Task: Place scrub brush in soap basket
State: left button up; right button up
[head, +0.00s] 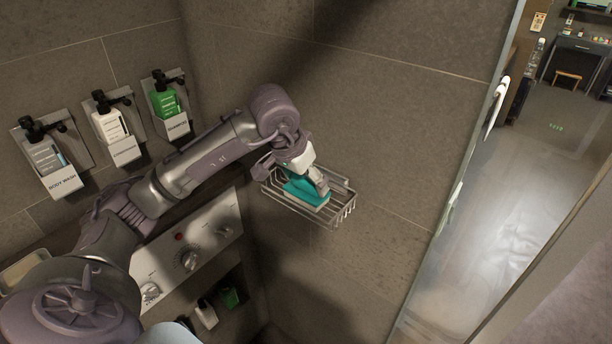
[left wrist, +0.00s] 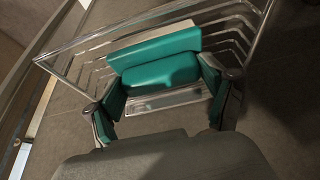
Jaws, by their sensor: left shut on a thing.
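The teal scrub brush (head: 302,193) with a pale lower edge is in the wire soap basket (head: 344,213) on the tiled wall. My left gripper (head: 307,183) is over the basket and shut on the brush. In the left wrist view the brush (left wrist: 158,62) spans between the two fingers of the gripper (left wrist: 162,90), with the basket's wires (left wrist: 252,35) around and behind it. I cannot tell whether the brush touches the basket floor. My right gripper is not in view.
Three wall dispensers (head: 113,130) are on the left wall. A shower control panel (head: 190,255) is below my left arm, with small items in a niche (head: 228,297) under it. A glass panel edge (head: 465,180) stands to the right of the basket.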

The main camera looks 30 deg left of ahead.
pick_arm(q)
jog(key=shift+f, duration=0.25)
jog(key=o, duration=1)
jog(key=shift+d+r, duration=0.1)
jog(key=shift+r, duration=0.05)
jog(key=shift+c, duration=0.2)
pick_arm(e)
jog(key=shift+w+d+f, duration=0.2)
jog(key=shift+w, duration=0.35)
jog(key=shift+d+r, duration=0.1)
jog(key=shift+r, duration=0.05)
pick_arm(q)
jog(key=shift+r+p, duration=0.35)
jog(key=shift+p, duration=0.05)
jog(key=b+v, duration=0.2)
jog(key=v, duration=0.9)
jog(key=shift+s+r+b, duration=0.15)
jog(key=shift+r+b, duration=0.2)
jog(key=shift+b, duration=0.05)
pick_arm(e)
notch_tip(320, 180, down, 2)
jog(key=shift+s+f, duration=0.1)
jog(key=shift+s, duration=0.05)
